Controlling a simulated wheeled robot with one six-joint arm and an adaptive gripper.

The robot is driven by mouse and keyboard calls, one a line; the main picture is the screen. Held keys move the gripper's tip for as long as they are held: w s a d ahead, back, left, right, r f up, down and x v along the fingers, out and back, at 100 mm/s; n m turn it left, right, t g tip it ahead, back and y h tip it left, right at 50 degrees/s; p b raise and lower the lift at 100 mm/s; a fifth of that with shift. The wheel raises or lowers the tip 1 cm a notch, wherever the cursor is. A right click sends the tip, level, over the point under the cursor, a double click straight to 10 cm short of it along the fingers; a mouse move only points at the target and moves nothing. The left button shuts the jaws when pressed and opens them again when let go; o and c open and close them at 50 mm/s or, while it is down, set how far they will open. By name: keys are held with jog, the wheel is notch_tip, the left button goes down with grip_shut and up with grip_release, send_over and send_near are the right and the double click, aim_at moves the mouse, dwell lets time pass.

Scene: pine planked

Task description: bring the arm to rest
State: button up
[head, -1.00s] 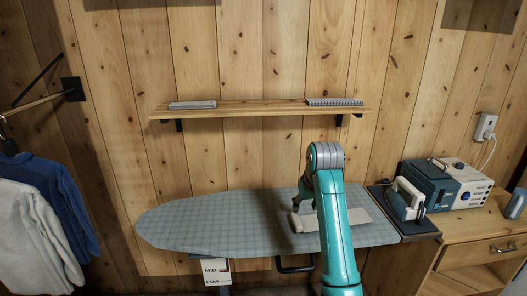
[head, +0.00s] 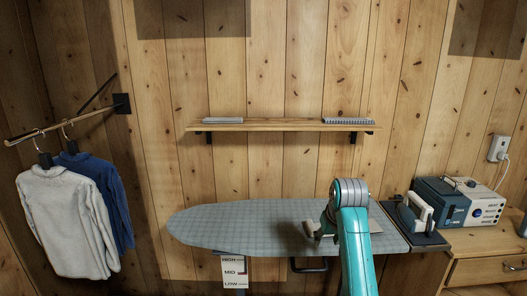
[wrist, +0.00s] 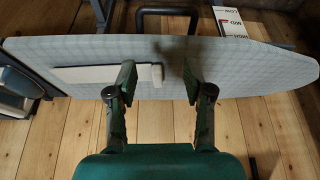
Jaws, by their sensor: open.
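My gripper (wrist: 159,80) is open in the wrist view, its two dark green fingers spread apart. It is above the grey checked ironing board (wrist: 225,75), and nothing is seen held between the fingers. A pale flat piece with a thicker end (wrist: 85,75) lies on the board, partly behind the left finger. In the head view, my teal arm rises in front of the board (head: 230,225) and bends down toward it, with my gripper (head: 318,232) near the pale piece (head: 375,226). The arm hides part of that piece.
An iron (head: 418,210) stands on a dark rest at the board's right end, beside a blue and white unit (head: 460,200). A wall shelf (head: 280,125) holds two folded cloths. Clothes (head: 70,220) hang at left. The board's left part is clear.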

jog(key=s+f+t, duration=0.1)
jog(key=s+f, duration=0.4)
jog(key=f, duration=0.6)
jog(key=s+f+t, duration=0.1)
jog(key=s+f, duration=0.4)
jog(key=f, duration=0.5)
jog(key=s+f+t, duration=0.1)
jog(key=s+f, duration=0.4)
jog(key=s, duration=0.3)
jog(key=s+f+t, duration=0.2)
jog(key=s+f, duration=0.3)
jog(key=s, duration=0.4)
jog(key=s+r+t, duration=0.1)
jog(key=s+r, duration=0.1)
jog(key=s, duration=0.8)
jog(key=s+r+t, duration=0.2)
jog(key=s, duration=0.9)
jog(key=s+r+t, duration=0.2)
jog(key=s+r, duration=1.2)
jog(key=shift+a+r+m, duration=0.15)
jog(key=shift+r+m, duration=0.1)
jog(key=shift+m, duration=0.15)
